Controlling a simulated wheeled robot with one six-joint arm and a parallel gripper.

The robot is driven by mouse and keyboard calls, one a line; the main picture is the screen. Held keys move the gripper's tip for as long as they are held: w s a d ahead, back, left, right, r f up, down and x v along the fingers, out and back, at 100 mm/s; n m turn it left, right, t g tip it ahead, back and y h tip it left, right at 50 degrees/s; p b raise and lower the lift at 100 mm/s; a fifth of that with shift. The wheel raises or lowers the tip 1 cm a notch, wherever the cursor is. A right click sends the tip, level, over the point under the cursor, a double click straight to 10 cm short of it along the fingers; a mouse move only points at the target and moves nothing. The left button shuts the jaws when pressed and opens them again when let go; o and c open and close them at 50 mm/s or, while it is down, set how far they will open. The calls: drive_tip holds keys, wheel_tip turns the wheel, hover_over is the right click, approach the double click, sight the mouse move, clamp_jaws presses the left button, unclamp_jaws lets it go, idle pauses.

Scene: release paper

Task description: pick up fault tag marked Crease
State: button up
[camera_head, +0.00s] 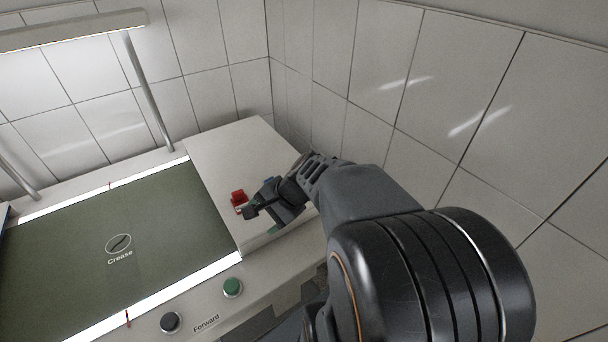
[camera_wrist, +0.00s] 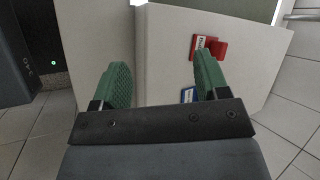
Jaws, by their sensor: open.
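A red tag (camera_head: 238,197) with a white lettered face lies on the pale side panel; it also shows in the wrist view (camera_wrist: 216,48), beyond my right-hand finger. A blue tag with a white face (camera_wrist: 188,95) shows in the wrist view, partly hidden by that finger. The lettering on both is too small to read, so I cannot tell which is marked Crease. The word Crease with an oval mark (camera_head: 119,244) shows on the green inspection surface. My gripper (camera_wrist: 162,72) is open, with nothing between its green fingers, above the panel and beside the tags.
The pale side panel (camera_head: 225,150) adjoins the dark green surface (camera_head: 60,270) with bright edge strips. A green button (camera_head: 233,287) and a black button (camera_head: 171,322) sit on the front ledge. A lamp bar (camera_head: 70,32) hangs at upper left. Tiled walls close the back and right.

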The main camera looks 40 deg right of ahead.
drive_tip(key=w+d+m+t, duration=0.1)
drive_tip(key=d+m+t, duration=0.1)
drive_tip(key=d+m, duration=0.1)
drive_tip(key=w+d+m+t, duration=0.1)
drive_tip(key=d+m, duration=0.3)
drive_tip(key=m, duration=0.1)
drive_tip(key=w+d+f+m+t, duration=0.1)
drive_tip(key=d+m+t, duration=0.1)
drive_tip(key=d+m, duration=0.2)
drive_tip(key=shift+w+t+h, duration=0.15)
drive_tip(key=shift+t+h, duration=0.15)
drive_tip(key=d+m+t+h, duration=0.1)
drive_tip(key=d+m, duration=0.1)
drive_tip(key=d, duration=0.1)
drive_tip(key=d+m+t+h, duration=0.1)
drive_tip(key=d+m, duration=0.2)
drive_tip(key=s+d+f+m+h, duration=0.1)
drive_tip(key=d+m, duration=0.2)
drive_tip(key=shift+d+t+h, duration=0.1)
drive_tip(key=shift+t+h, duration=0.3)
drive_tip(key=shift+m+h, duration=0.3)
drive_tip(key=shift+m, duration=0.2)
drive_tip(key=x, duration=0.7)
drive_tip(key=shift+w+d+f, duration=0.1)
drive_tip(key=shift+w+d, duration=0.05)
drive_tip(key=shift+d, duration=0.25)
drive_tip(key=shift+p+x, duration=0.95)
drive_tip(key=shift+x, duration=2.05)
drive_tip(key=c, duration=1)
